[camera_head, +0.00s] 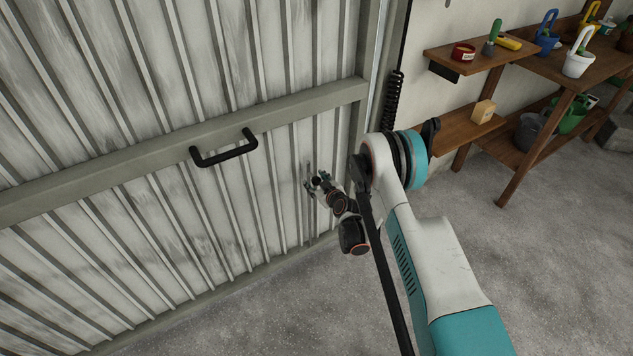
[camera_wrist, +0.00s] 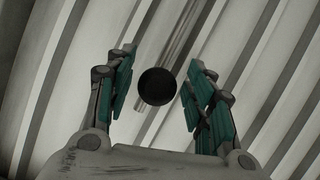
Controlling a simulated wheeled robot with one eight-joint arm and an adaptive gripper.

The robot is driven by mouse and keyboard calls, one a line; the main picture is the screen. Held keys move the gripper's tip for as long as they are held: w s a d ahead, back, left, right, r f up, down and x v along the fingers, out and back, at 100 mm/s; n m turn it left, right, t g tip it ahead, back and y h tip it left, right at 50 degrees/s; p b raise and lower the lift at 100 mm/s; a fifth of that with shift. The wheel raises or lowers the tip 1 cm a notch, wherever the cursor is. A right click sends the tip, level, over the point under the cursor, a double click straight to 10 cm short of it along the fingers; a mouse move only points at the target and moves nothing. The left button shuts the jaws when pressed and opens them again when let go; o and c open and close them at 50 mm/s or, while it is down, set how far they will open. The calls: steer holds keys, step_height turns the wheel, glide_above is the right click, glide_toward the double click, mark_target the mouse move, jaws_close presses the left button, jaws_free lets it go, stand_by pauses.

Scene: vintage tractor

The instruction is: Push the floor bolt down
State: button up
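The floor bolt shows as a round black knob (camera_wrist: 157,86) in the wrist view, with a grey metal part behind it against the corrugated door. My gripper (camera_wrist: 156,72) is open, with one finger on each side of the knob and a gap visible on both sides. How deep the knob sits between the fingers is hard to tell. In the head view, my gripper (camera_head: 316,184) is at the lower right of the door, at the bolt. The bolt's lower end is hidden by my arm or too small to make out.
The grey corrugated door (camera_head: 235,65) fills the left, with a horizontal rail and a black handle (camera_head: 224,150). A wooden shelf unit (camera_head: 460,135) with pots and tools stands at the right. The concrete floor (camera_head: 560,270) in front is clear.

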steer(key=shift+r, duration=0.1)
step_height(320, 180, up, 10)
stand_by(0.7)
stand_by(0.3)
